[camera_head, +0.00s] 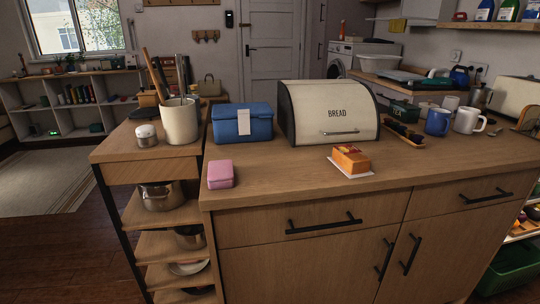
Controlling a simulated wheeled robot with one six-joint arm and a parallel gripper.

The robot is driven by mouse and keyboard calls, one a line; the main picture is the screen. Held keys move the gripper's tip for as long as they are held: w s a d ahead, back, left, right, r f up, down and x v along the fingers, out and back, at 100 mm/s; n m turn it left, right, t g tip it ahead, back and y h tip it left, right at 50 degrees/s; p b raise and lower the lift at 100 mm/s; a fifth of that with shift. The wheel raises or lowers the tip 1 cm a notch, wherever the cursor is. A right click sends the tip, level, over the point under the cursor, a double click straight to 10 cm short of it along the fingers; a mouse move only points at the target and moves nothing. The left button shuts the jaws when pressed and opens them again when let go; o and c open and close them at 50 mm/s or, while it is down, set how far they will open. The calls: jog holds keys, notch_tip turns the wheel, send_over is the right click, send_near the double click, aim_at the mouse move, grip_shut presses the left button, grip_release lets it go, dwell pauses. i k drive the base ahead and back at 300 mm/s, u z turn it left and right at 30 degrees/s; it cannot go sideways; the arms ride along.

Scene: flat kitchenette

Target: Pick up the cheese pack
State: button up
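An orange block-shaped pack with a darker red-orange patch on top, which looks like the cheese pack (351,159), lies on the wooden counter near its front edge, right of the middle. It rests on a thin white sheet or board (363,175). It stands in front of the bread bin, apart from it, and nothing covers it. My gripper is not in view.
A cream bread bin (318,113) stands behind the pack. A blue box (228,128) and a small pink block (221,174) are to the left. Mugs (466,120) and a narrow wooden tray (404,133) are to the right. The counter around the pack is clear.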

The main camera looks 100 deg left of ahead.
aim_at(349, 160)
jog(key=u, duration=2.3)
jog(key=i, duration=0.9)
jog(key=u, duration=0.95)
